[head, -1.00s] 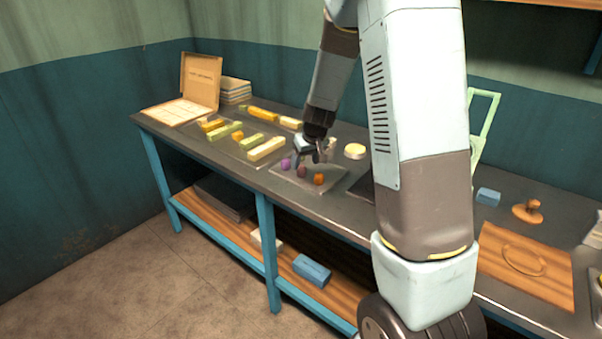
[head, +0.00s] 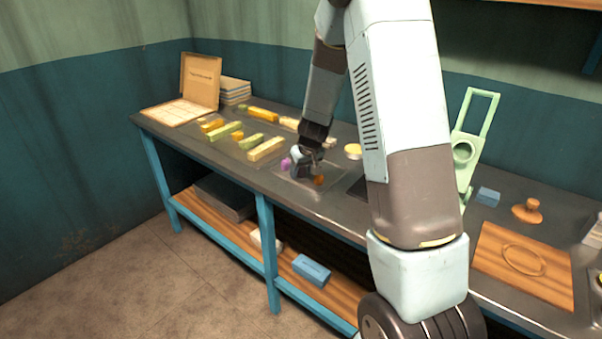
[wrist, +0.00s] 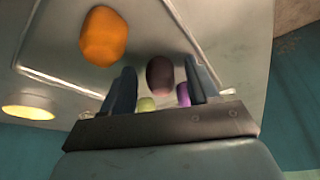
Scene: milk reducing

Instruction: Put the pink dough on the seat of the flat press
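A pink-purple dough ball (head: 285,164) lies on a thin tray (head: 284,175) on the bench; in the wrist view a pink ball (wrist: 183,95) shows partly behind the right finger. A dark maroon ball (wrist: 160,76) lies between my gripper's fingers in the wrist view, with gaps beside it. An orange ball (head: 319,180) lies to the right on the same tray. My gripper (head: 304,173) is open and low over the tray, hiding the maroon ball in the head view. A mint-green upright device (head: 465,152), possibly the flat press, stands behind my arm; its seat is not clearly visible.
Yellow and green bars (head: 266,149) lie left of the tray. An open box (head: 200,85) stands at the far left. Right of the green device are a blue block (head: 487,197), an orange knobbed piece (head: 528,210) and a wooden board (head: 500,270).

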